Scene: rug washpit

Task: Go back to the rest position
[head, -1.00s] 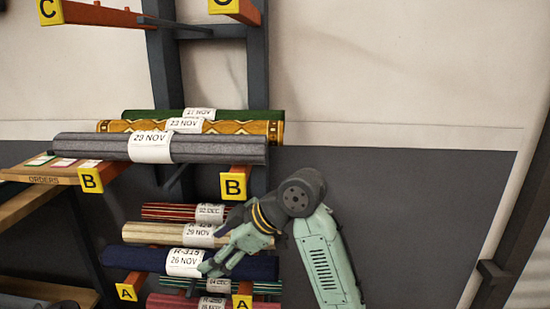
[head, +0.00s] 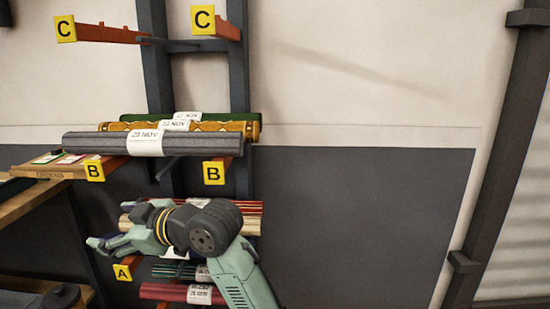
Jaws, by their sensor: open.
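My gripper (head: 98,245) is in the lower left of the head view, in front of the lower level of the rug rack. Its fingers point left and are apart, with no rug seen between them. My wrist and forearm come in from the bottom right and cover much of that level. A red striped rug (head: 250,208) and the left end of a cream rug (head: 127,221) show around my arm. The dark blue rug is mostly hidden behind my gripper and wrist, so I cannot tell whether they touch it.
On the B arms lie a grey rug (head: 85,144), an orange patterned rug (head: 215,127) and a green rug (head: 235,117). The C arms above are bare. Green and red rugs (head: 165,291) lie low down. An orders shelf (head: 45,172) is at left. The wall at right is clear.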

